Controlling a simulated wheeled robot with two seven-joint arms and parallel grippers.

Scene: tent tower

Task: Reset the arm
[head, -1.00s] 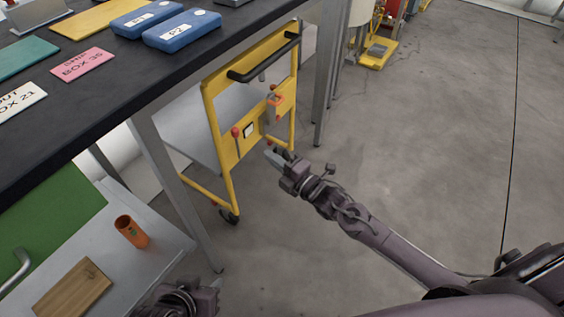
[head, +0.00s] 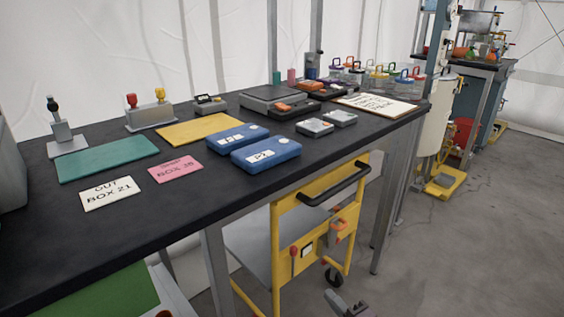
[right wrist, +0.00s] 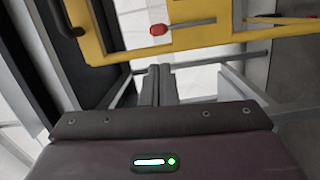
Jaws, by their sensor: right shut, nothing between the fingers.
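My right gripper (head: 345,303) shows at the bottom edge of the head view, in front of the yellow cart (head: 317,243) and low beside the table. Most of my right arm is cut off by the frame. In the right wrist view the two fingers (right wrist: 157,85) lie together, shut with nothing between them. The yellow cart frame (right wrist: 190,42) with a red knob (right wrist: 158,30) lies beyond the fingertips. My left gripper is not visible.
The black table (head: 120,215) holds blue boxes (head: 265,152), a green mat (head: 108,158), a yellow mat (head: 199,130) and cards. The cart's black handle (head: 335,184) juts out beside the table. Open grey floor (head: 470,240) lies to the right.

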